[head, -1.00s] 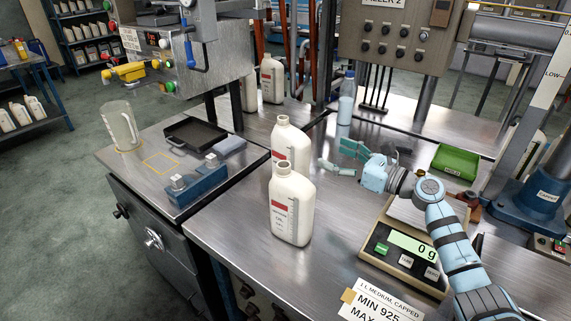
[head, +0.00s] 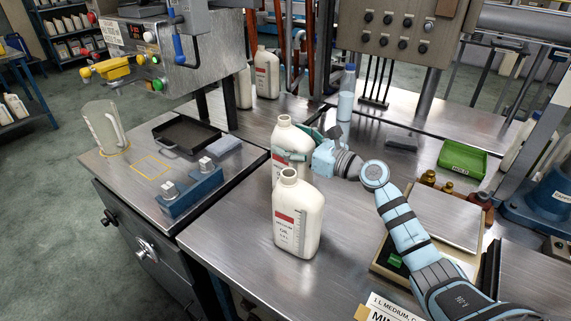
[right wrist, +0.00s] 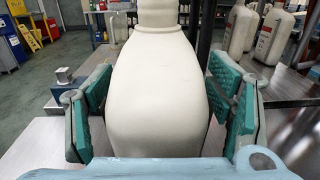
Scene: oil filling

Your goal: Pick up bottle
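Two cream oil bottles with red-and-white labels stand upright and uncapped on the steel bench, a front one (head: 297,225) and a rear one (head: 284,135) just behind it. My right gripper (head: 299,146) is at the rear bottle, coming from its right. In the right wrist view the rear bottle (right wrist: 160,95) stands between the green-padded fingers, with a narrow gap visible on each side, so the gripper is open around it. The front bottle partly hides the rear one in the head view. My left gripper is not in view.
A scale (head: 447,217) lies under my right arm, with brown bottles and a green tray (head: 463,160) beyond. A clear bottle (head: 346,95) stands farther back. At left are a blue fixture (head: 190,191), a black tray (head: 186,134) and a clear jug (head: 103,127).

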